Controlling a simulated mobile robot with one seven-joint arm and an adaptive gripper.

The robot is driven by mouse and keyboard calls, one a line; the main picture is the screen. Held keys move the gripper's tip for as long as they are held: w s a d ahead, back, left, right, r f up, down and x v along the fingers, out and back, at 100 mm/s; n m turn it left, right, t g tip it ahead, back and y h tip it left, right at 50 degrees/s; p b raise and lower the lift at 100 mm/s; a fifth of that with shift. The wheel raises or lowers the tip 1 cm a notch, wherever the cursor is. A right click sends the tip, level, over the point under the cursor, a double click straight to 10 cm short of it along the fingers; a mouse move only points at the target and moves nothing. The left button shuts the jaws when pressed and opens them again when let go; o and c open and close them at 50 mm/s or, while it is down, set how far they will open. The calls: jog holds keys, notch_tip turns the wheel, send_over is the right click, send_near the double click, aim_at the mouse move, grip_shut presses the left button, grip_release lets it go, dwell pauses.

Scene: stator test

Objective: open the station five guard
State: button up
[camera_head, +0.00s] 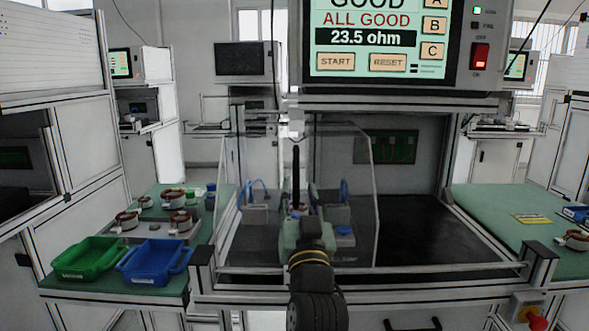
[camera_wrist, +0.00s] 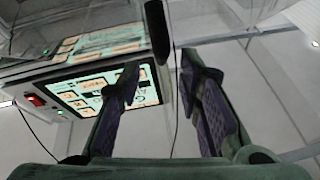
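The guard is a clear panel (camera_head: 350,180) standing across the left and middle of the station opening; the right part of the opening shows no panel. A black upright handle (camera_head: 296,175) is on the panel, and it also shows in the wrist view (camera_wrist: 157,30). My gripper (camera_head: 297,215) is in front of the panel, low by the handle, with my arm hiding part of it. In the wrist view my gripper (camera_wrist: 160,75) has its two fingers apart, with the handle's end appearing between the fingertips. I cannot tell whether they touch it.
A test screen (camera_head: 380,40) with a red switch hangs above the opening. A green bin (camera_head: 90,257) and a blue bin (camera_head: 155,262) sit on the left bench, with several copper-coloured parts behind. A red button (camera_head: 537,318) is at the lower right. The dark station floor (camera_head: 440,230) is clear at right.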

aim_at(297, 180)
jog(key=p+x, duration=0.1)
jog(key=x, duration=0.5)
jog(key=shift+w+a, duration=0.1)
grip_shut()
dwell(0.7)
